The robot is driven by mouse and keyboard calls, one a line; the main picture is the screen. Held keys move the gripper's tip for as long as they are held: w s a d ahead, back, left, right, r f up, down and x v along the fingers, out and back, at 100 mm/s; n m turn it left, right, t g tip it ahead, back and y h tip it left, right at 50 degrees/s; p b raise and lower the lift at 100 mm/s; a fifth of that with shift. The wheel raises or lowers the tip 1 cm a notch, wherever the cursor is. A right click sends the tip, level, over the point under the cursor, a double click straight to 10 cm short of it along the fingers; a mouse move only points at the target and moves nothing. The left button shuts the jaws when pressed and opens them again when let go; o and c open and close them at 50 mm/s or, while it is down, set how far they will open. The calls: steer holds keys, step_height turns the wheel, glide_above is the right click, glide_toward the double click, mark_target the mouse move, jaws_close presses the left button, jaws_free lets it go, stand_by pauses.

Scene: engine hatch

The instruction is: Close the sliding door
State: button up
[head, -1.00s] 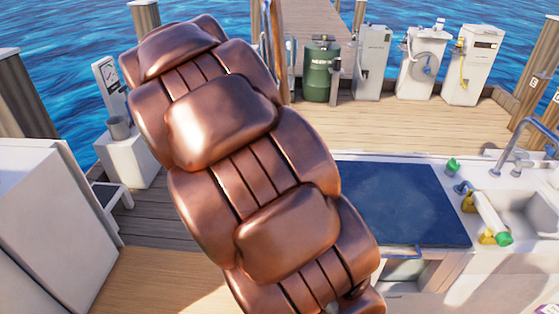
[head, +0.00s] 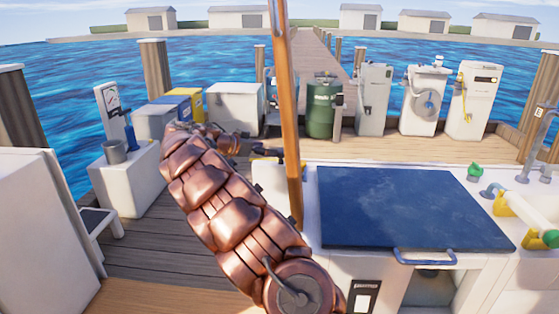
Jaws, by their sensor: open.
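A blue flat panel (head: 400,206) lies on top of the white counter at the right in the head view. A blue bar handle (head: 425,258) sits at its front edge. An open dark recess (head: 430,288) shows in the counter front below the handle. I cannot tell for sure which part is the sliding door. My copper arm rises from the bottom middle and bends at the upper left. My gripper (head: 278,156) is small and dark, open, left of the panel and apart from it, close in the picture to a wooden post. The post partly hides it.
The wooden post (head: 287,110) stands upright left of the counter. A sink tap (head: 535,160) and a yellow-and-white bottle (head: 508,205) are at the right. Deck boards (head: 150,255) are clear at lower left.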

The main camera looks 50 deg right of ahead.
mark_target(280, 151)
steer(key=shift+x, duration=3.9)
steer(key=shift+c, duration=0.2)
jaws_close()
